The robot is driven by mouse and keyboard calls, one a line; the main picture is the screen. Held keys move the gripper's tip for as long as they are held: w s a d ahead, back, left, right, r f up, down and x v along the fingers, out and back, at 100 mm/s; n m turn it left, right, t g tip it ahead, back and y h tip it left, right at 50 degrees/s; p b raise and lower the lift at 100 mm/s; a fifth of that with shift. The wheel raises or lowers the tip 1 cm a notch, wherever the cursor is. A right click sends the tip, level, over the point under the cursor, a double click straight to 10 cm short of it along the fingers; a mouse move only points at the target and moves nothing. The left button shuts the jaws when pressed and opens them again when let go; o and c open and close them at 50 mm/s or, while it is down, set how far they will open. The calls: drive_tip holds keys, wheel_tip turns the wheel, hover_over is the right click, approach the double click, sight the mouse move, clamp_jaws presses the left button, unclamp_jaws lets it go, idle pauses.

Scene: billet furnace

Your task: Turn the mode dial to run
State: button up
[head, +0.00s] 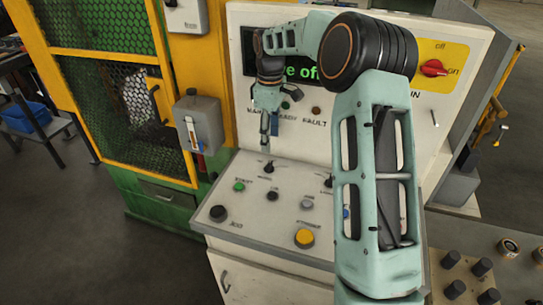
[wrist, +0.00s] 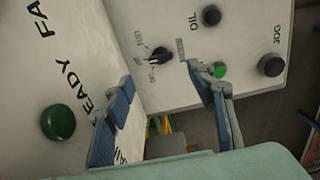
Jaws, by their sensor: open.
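A small black dial (head: 268,168) with a pointer knob and small labels around it sits near the back of the sloping control desk (head: 245,222). Its labels are too small to read surely, so I cannot tell which setting it points to. In the wrist view the dial (wrist: 159,54) shows between and beyond my fingertips, with a light mark at its lower left. My gripper (head: 270,142) points down above the dial, in front of the upright panel. In the wrist view my gripper (wrist: 160,75) is open, with nothing between its fingers.
A second dial (head: 328,183) is partly hidden by my arm. A green button (head: 239,187), black jog button (head: 217,213) and yellow button (head: 304,238) stand on the desk. The upright panel has a red switch (head: 433,68). A grey box (head: 199,124) is at left.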

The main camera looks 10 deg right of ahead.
sight(269, 165)
wheel_tip(269, 165, down, 10)
drive_tip(key=shift+r+p, duration=0.15)
drive_tip(key=shift+p, duration=0.4)
drive_tip(key=c, duration=1.2)
drive_tip(key=shift+o, duration=0.2)
drive_tip(key=shift+m, duration=0.3)
drive_tip(key=m+b, duration=0.2)
drive_tip(key=m, duration=0.1)
drive_tip(key=shift+a+m, duration=0.1)
drive_tip(key=shift+m, duration=0.2)
drive_tip(key=shift+a+m+b, duration=0.1)
drive_tip(key=shift+m+b, duration=0.45)
drive_tip(key=shift+m, duration=1.75)
